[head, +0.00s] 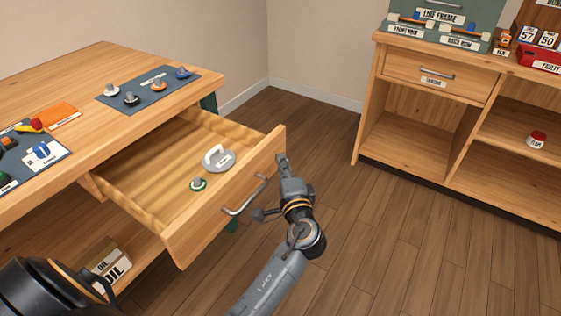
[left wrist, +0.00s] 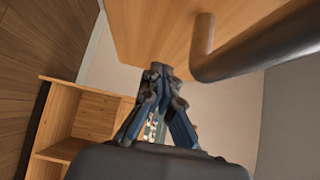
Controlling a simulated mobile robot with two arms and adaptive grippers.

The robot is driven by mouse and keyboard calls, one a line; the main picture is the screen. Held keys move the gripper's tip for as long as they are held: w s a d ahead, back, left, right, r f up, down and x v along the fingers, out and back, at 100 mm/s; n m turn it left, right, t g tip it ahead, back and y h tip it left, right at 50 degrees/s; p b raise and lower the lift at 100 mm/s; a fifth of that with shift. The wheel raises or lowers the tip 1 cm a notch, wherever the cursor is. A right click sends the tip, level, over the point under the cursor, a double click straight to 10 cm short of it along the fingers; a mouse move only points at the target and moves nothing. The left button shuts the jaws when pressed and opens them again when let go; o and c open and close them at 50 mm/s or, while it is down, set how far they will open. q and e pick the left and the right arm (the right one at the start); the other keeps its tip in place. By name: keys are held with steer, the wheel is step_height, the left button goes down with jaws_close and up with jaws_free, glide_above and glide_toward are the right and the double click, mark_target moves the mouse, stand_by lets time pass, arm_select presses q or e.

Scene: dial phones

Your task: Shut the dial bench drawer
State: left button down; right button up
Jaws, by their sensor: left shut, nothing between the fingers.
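The dial bench drawer (head: 140,196) is pulled well out from the wooden bench (head: 75,85) in the head view. Its front (head: 208,215) carries a grey bar handle (head: 246,196). Inside lie a grey round piece with a white loop (head: 217,158) and a small green-ringed knob (head: 198,184). My left gripper (head: 282,160) is just outside the front, near its right end, beyond the handle. In the left wrist view its fingers (left wrist: 160,70) are shut and empty, with the handle (left wrist: 205,50) and wooden front (left wrist: 165,30) close by; contact cannot be told. My right gripper is out of view.
Mats with knobs (head: 150,90) and small parts lie on the bench top. An oil box (head: 110,265) sits on the lower shelf. A wooden cabinet (head: 432,85) stands at the right. The floor (head: 400,250) between is clear.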

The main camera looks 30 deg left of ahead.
mark_target(271, 160)
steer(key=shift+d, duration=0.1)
